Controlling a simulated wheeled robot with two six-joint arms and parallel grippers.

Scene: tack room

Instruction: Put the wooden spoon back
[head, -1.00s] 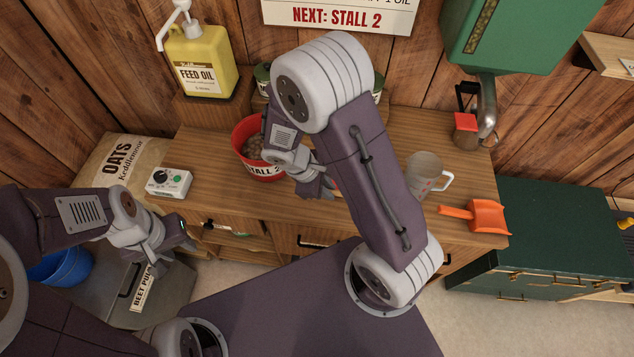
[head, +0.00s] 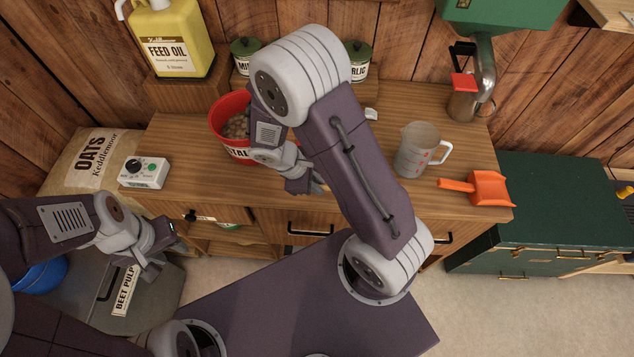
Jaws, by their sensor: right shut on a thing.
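My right gripper (head: 312,184) is shut over the front part of the wooden worktop (head: 255,190), right of the red bucket. A small tan bit (head: 325,187) shows at its fingertips, apparently part of the wooden spoon; the rest is hidden by my gripper and arm. The red bucket (head: 238,154), labelled for a stall, holds brown pellets, and my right wrist covers its right side. My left gripper (head: 172,240) hangs in front of the cabinet at the left, above the beet pulp bin (head: 150,290); its finger opening is unclear.
A clear measuring jug (head: 415,152) and an orange scoop (head: 480,187) stand right on the worktop. A white dial box (head: 144,172) is at the left. Feed oil (head: 178,45) and green-lidded tins (head: 357,62) stand behind. The worktop between bucket and dial box is clear.

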